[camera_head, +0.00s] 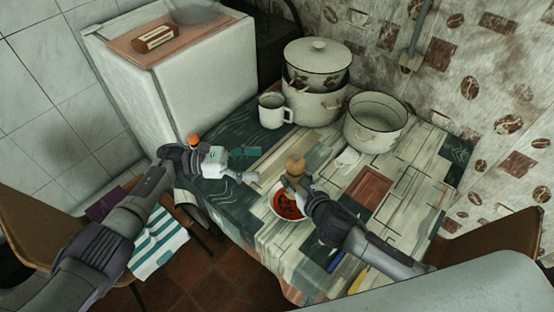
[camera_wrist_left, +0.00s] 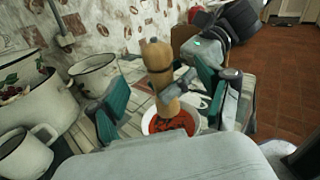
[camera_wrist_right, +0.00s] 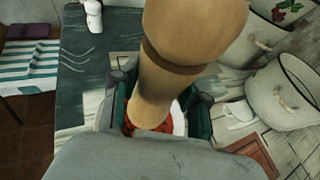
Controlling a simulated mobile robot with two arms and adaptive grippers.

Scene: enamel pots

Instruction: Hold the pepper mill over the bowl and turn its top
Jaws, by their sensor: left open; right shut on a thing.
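The wooden pepper mill (camera_head: 296,165) is upright in my right gripper (camera_head: 292,182), which is shut on its lower body. It stands over the white bowl (camera_head: 277,209) of red food; the food also shows in the left wrist view (camera_wrist_left: 172,124). The mill's rounded top and dark neck band are clear in the right wrist view (camera_wrist_right: 185,60) and the left wrist view (camera_wrist_left: 157,55). My left gripper (camera_head: 250,164) is open and empty, to the left of the mill, with its fingers pointing toward it. In the left wrist view the mill appears between the open fingers, farther off.
A white mug (camera_head: 272,111), stacked enamel pots (camera_head: 315,105) and an open enamel pot (camera_head: 375,122) stand at the back of the table. A reddish-brown board (camera_head: 370,187) lies right of the bowl. A white fridge (camera_head: 200,75) is behind left. Chairs flank the table.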

